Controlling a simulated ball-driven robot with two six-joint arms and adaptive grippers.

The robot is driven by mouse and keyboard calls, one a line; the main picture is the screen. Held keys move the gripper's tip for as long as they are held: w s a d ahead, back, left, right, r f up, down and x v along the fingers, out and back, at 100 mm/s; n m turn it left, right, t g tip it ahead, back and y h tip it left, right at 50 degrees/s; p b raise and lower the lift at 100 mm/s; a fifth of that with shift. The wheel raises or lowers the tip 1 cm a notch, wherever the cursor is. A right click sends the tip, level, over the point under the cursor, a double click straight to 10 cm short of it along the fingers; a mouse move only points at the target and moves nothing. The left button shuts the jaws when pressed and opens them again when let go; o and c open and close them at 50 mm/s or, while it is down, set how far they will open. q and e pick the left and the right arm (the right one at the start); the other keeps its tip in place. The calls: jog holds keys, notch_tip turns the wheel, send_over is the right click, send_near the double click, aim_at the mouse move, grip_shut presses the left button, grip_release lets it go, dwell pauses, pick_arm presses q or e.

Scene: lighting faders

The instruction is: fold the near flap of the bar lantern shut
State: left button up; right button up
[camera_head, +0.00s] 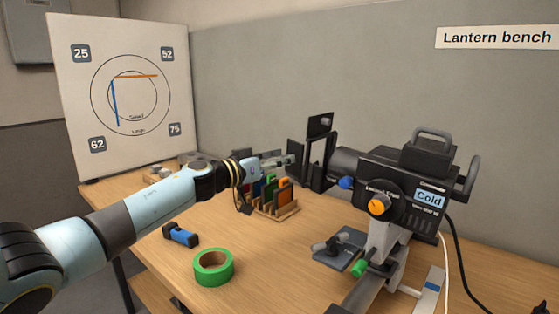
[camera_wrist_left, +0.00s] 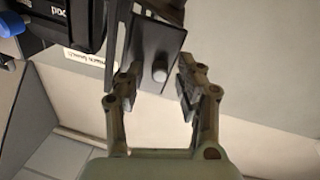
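The lantern (camera_head: 375,178) is a black spotlight with a "Cold" label, an orange knob and a blue knob, mounted on a stand at the right in the head view. Dark flaps stand out at its left end, one of them raised (camera_head: 320,125). My left gripper (camera_head: 290,160) is beside these flaps. In the left wrist view its fingers (camera_wrist_left: 160,78) are apart. A dark flap with a rounded grey knob (camera_wrist_left: 159,74) reaches towards the gap between them; I cannot tell whether they touch it. My right gripper is not in view.
A rack of coloured filters (camera_head: 270,200) stands just below my left gripper. Green tape (camera_head: 213,267) and a blue-and-black tool (camera_head: 181,235) lie on the table. A white target board (camera_head: 125,90) stands at back left. The front-middle table is mostly clear.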

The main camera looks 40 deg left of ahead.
pick_arm(q)
grip_shut()
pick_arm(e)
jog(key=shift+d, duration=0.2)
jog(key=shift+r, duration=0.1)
pick_arm(q)
jog(key=s+d+n+g+y+b, duration=0.1)
jog(key=d+n+g+y+b, duration=0.2)
jog(key=n+y+b, duration=0.5)
jog(key=s+d+n+g+y+b, duration=0.1)
jog(key=d+n+g+y+b, duration=0.2)
jog(key=y+b, duration=1)
jog(key=n+g+b, duration=0.2)
jog(key=n+b, duration=0.3)
jog(key=b, duration=0.2)
jog(key=shift+s+f+g+y, duration=0.3)
jog(key=shift+s+f+y, duration=0.05)
jog(key=shift+y, duration=0.05)
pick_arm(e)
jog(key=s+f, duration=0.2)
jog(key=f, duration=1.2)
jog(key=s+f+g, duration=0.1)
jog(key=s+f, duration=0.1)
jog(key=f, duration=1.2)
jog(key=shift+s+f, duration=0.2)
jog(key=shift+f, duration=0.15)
